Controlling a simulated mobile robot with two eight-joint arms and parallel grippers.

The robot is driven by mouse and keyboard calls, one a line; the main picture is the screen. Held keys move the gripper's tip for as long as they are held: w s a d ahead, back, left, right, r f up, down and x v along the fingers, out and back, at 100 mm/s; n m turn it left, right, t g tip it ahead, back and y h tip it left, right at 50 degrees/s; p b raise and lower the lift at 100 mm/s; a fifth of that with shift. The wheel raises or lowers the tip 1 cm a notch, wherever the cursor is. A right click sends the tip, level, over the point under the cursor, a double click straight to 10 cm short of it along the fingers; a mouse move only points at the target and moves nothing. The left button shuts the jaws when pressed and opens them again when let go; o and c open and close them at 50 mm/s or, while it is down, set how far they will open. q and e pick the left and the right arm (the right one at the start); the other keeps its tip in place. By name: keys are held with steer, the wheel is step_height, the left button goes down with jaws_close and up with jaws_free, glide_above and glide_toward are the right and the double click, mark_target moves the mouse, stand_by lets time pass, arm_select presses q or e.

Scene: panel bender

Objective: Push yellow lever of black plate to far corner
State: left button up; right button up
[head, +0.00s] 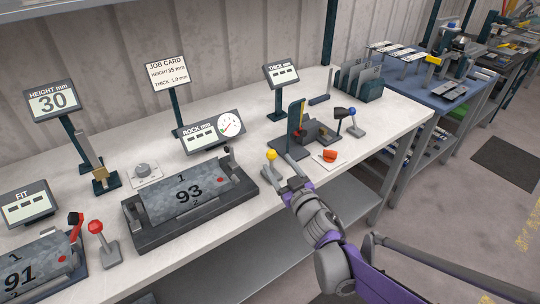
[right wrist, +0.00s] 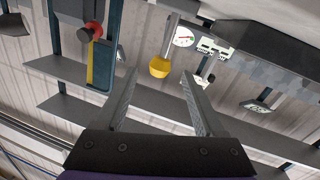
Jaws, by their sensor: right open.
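The yellow lever is a round yellow knob (head: 271,155) on a short stalk, standing near the front of the white bench. My right gripper (head: 280,163) is open, its two fingers stretched toward the knob from the front right. In the right wrist view the yellow knob (right wrist: 160,68) shows between the open fingertips (right wrist: 159,75). A gap shows on each side, and whether the knob lies level with or beyond the tips I cannot tell. My left gripper is not in view.
A green upright (head: 295,125) and dark machine parts (head: 318,130) stand behind. An orange piece on a white card (head: 330,156) and a blue-knobbed lever (head: 352,113) lie to the right.

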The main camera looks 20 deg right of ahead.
mark_target(274, 159)
steer(key=w, duration=0.3)
steer(key=w+a, duration=0.1)
steer(key=w, duration=0.1)
steer(key=shift+w, duration=0.25)
steer(key=shift+d, duration=0.1)
jaws_close()
stand_by(1.1)
